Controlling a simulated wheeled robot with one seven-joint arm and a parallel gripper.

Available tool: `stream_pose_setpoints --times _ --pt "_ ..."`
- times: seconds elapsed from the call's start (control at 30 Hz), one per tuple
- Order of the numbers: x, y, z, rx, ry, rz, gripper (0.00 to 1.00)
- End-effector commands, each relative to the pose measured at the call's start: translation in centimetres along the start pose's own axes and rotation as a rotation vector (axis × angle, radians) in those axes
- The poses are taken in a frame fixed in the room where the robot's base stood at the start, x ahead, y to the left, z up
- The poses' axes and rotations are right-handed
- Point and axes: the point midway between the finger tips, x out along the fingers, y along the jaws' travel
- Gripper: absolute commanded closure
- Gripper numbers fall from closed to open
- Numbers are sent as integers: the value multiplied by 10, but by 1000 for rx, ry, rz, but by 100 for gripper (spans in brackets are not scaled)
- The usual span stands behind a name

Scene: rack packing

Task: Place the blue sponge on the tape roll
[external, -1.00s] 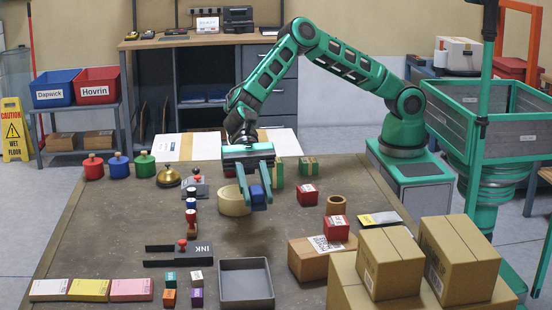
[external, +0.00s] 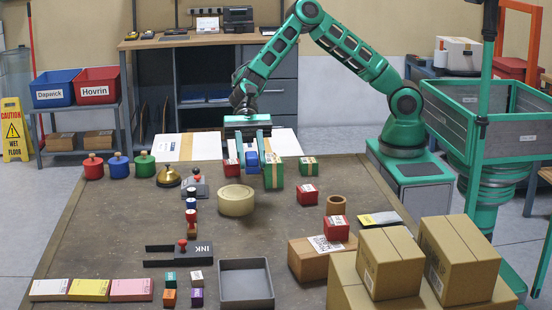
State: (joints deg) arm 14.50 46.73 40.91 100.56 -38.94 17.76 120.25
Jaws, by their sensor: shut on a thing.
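My gripper (external: 252,160) is shut on the blue sponge (external: 252,160), with one finger on each side of it. It holds the sponge upright. In the picture the sponge appears above and slightly right of the tape roll (external: 236,201), apart from it. The tape roll is a wide beige cylinder lying flat on the brown table, its top bare. A single view leaves the sponge's exact height and depth unclear.
Red and green boxes (external: 274,176) appear close beside the gripper. A bell (external: 168,177) and stamps stand left of the roll. A small brown ring (external: 336,205), a red box (external: 308,194) and cartons (external: 390,262) are to the right. A grey tray (external: 246,284) is in front.

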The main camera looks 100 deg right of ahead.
Motion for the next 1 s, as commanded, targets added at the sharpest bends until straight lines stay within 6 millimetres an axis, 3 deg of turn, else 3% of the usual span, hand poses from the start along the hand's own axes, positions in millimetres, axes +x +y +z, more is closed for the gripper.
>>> stream_pose_setpoints --times 0.1,0.3,0.53,0.8,1.0 --pt "-8 -19 -20 3 -1 -1 91" --pt "-18 -39 -40 0 -1 1 91" --pt "-18 -43 -52 1 1 2 91" --pt "-4 -42 -81 0 0 3 91" --pt "-4 -43 -82 -1 0 2 91"
